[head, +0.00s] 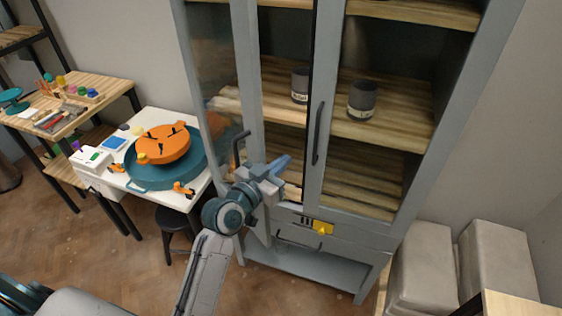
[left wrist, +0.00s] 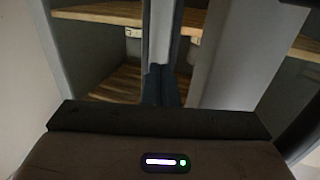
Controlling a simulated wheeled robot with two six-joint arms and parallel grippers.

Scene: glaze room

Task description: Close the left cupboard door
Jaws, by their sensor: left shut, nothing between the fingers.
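The grey cupboard has two glazed doors. The left cupboard door (head: 246,75) stands partly open, with its dark handle (head: 239,148) on the free edge. A gap shows between that edge and the right door (head: 327,90), which looks closed. My left gripper (head: 281,166) is shut and empty, in front of the gap, just right of the left door's handle and low on the door. In the left wrist view its closed fingers (left wrist: 162,86) point at the cupboard, with shelves behind. I cannot tell whether it touches the door. My right gripper is not in view.
Two dark jars, a left one (head: 300,85) and a right one (head: 362,99), stand on a shelf. A drawer (head: 345,240) is below the doors. A white table (head: 150,190) with an orange and teal wheel is left. Grey padded blocks (head: 425,268) stand right.

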